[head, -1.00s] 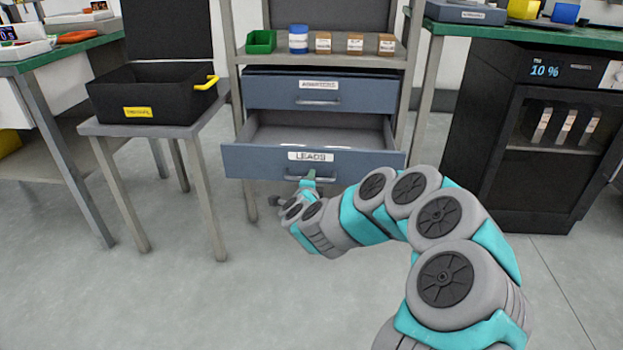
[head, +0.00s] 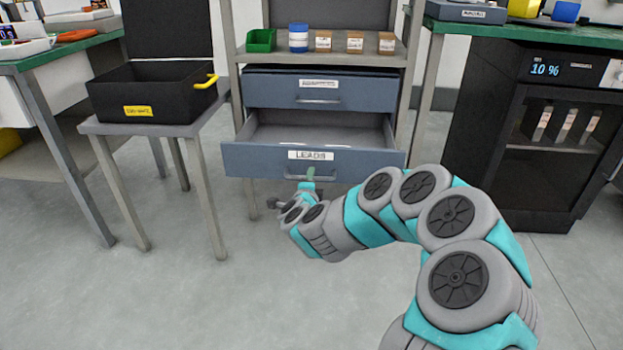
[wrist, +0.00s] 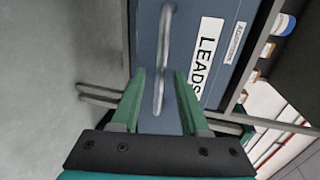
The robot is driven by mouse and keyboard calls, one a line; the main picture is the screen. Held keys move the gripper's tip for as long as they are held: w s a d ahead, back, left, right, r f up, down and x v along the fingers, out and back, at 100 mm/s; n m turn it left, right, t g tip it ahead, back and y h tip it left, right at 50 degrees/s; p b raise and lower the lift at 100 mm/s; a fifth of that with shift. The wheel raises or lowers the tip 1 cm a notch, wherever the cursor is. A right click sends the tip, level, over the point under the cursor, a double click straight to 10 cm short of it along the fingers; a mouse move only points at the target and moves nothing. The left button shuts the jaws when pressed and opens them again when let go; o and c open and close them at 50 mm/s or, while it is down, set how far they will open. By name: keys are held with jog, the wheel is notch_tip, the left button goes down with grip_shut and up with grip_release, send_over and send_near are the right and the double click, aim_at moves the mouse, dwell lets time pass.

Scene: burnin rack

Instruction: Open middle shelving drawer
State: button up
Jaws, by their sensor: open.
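The drawer labelled LEADS (head: 250,162) is pulled out and its empty-looking interior shows in the head view. Above it, the blue-grey drawer with a second label (head: 275,90) sits nearly flush in the shelving unit (head: 240,60). My gripper (head: 310,178) is at the front of the LEADS drawer by its handle. In the wrist view the open green fingers (wrist: 160,90) stand one on each side of the metal handle (wrist: 163,50), without visibly closing on it. The LEADS label (wrist: 205,55) is right of the handle there.
A black open case (head: 150,100) stands on a small table at left. A green bin (head: 261,41), a blue-white jar (head: 298,38) and small brown boxes sit on the shelf above. A dark cabinet (head: 560,130) stands at right. The floor in front is clear.

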jog(key=v, duration=0.6)
